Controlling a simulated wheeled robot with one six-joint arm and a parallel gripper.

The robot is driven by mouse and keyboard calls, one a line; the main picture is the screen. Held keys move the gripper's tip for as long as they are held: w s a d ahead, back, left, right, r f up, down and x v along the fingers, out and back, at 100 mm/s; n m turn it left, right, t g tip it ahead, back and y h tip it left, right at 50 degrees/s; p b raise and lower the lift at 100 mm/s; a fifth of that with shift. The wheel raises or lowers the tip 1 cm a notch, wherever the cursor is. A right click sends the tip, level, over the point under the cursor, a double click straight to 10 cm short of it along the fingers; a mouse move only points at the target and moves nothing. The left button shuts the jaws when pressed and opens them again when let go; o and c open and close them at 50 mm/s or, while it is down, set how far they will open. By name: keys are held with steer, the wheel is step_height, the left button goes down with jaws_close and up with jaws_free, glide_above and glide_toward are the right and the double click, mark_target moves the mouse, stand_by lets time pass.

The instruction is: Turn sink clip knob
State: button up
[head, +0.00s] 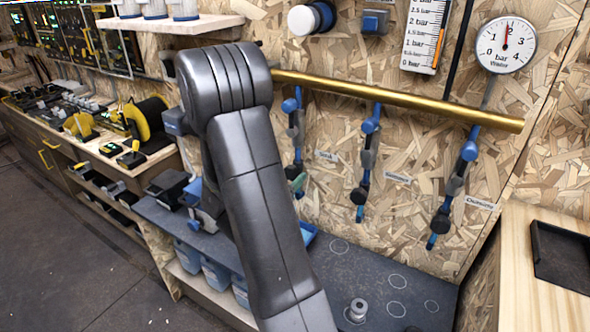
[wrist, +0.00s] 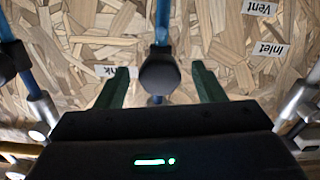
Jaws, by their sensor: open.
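The sink clip's dark round knob (wrist: 159,74) is in the middle of the wrist view, on a blue pipe (wrist: 163,22). My gripper (wrist: 160,80) is open, with one green finger on each side of the knob and a visible gap on both sides. A label ending in "nk" (wrist: 104,71) is partly hidden beside the left finger. In the head view, the sink clip (head: 297,125) hangs from the brass pipe, beside the label "Sink" (head: 326,156). My arm hides most of the gripper there.
Two similar blue clips (head: 368,160) (head: 455,180) hang to the right on the brass pipe (head: 400,96). A dark shelf (head: 375,270) below holds a small metal fitting (head: 357,310). A pressure gauge (head: 506,45) is at upper right. Pipes flank the gripper in the wrist view.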

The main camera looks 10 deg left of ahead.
mark_target(289, 175)
steer(key=shift+x, duration=2)
steer(key=c, duration=1)
steer(key=m+b, duration=0.2)
steer(key=b, duration=0.1)
steer(key=shift+f, duration=0.25)
steer(key=shift+r+m+b, duration=0.25)
steer(key=shift+m+b, duration=0.85)
steer(key=shift+m, duration=0.2)
steer(key=o, duration=1)
